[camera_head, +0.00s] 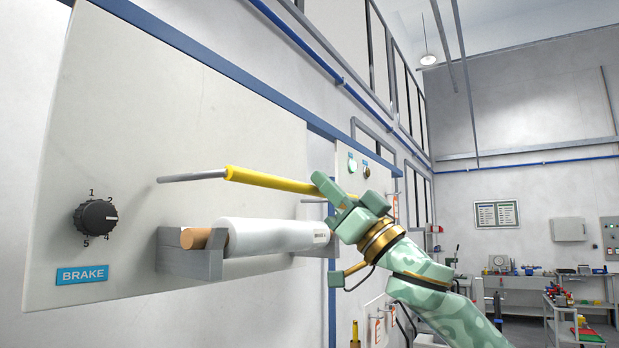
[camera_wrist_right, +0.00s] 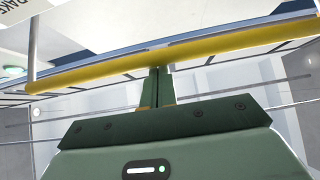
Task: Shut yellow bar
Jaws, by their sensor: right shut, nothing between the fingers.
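The yellow bar (camera_head: 268,180) is a long yellow handle on a grey rod that comes out of the white panel. In the head view it stands out from the panel, and its right end is hidden behind my right gripper. In the right wrist view the yellow bar (camera_wrist_right: 225,46) crosses the whole upper part of the picture. My right gripper (camera_head: 322,184) is shut and empty, its fingertips at the bar's right part. In the right wrist view the shut fingertips (camera_wrist_right: 158,70) meet the bar's lower edge; I cannot tell whether they touch it. My left gripper is not in view.
The white panel (camera_head: 150,120) carries a black numbered knob (camera_head: 96,217) and a blue BRAKE label (camera_head: 82,274). A grey holder (camera_head: 190,263) with a white roll (camera_head: 272,237) sticks out below the bar. Benches (camera_head: 530,282) stand far off at the right.

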